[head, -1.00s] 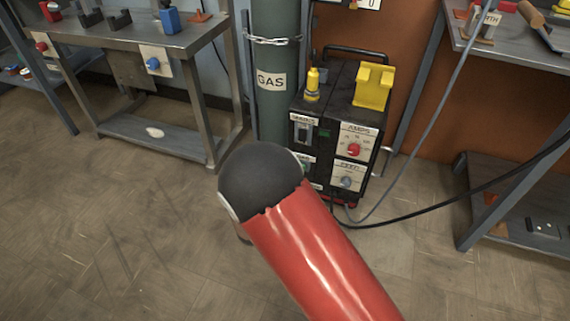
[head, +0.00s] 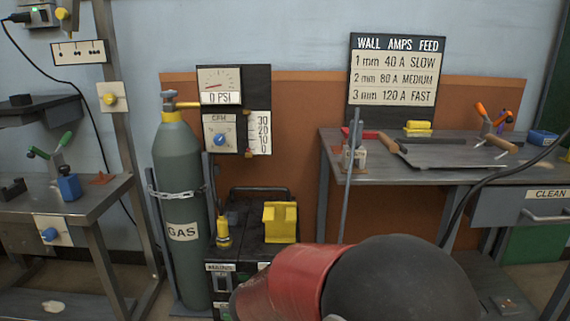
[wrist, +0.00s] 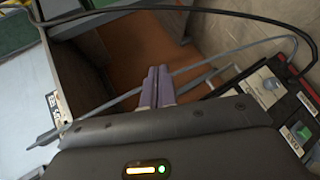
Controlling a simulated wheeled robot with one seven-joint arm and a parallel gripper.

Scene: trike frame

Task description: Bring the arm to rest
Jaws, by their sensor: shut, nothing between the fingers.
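My arm shows in the head view as a red link with a dark rounded joint, low in the middle and right of the picture. My gripper is out of sight there. In the wrist view my gripper (wrist: 157,72) shows at the centre. Its two pale fingers lie side by side, shut, with nothing between them. They point over the floor, between the workbench (wrist: 22,95) on the left and the black welding machine (wrist: 292,110) on the right.
In the head view a green gas cylinder (head: 180,195) is chained at the left, beside the welding machine (head: 252,248). A workbench (head: 420,170) with tools stands at the right, another bench (head: 60,203) at the left.

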